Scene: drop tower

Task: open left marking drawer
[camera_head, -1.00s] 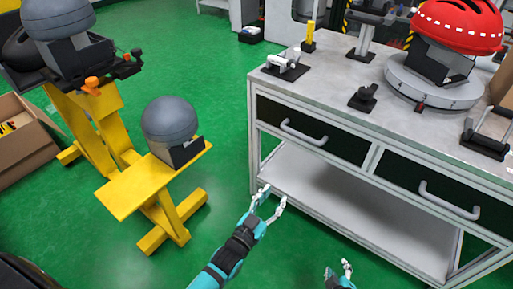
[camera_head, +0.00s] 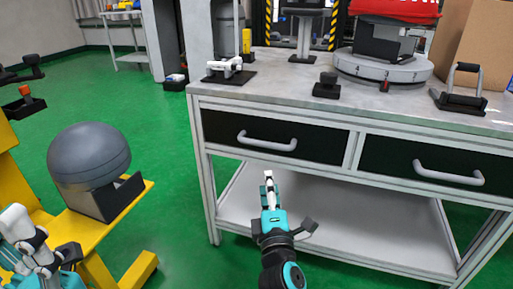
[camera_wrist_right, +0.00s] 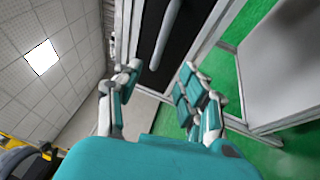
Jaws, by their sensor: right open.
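The left drawer (camera_head: 225,128) is a dark panel in the grey workbench with a light grey bar handle (camera_head: 266,142); it is shut. My right gripper (camera_head: 269,183) is open and empty, in front of and below this handle. In the right wrist view its two fingers (camera_wrist_right: 160,95) are spread apart, with a bar handle (camera_wrist_right: 167,35) on a dark drawer front ahead, apart from them. My left gripper (camera_head: 30,240) is at the lower left beside the yellow stand, away from the drawers; its opening is unclear.
A second drawer with a handle (camera_head: 448,174) is to the right, shut. The bench top (camera_head: 290,95) bears a white clamp (camera_head: 224,68), a round turntable (camera_head: 385,67) and a black-handled block. A yellow stand (camera_head: 95,225) with a grey dome (camera_head: 89,155) stands at left.

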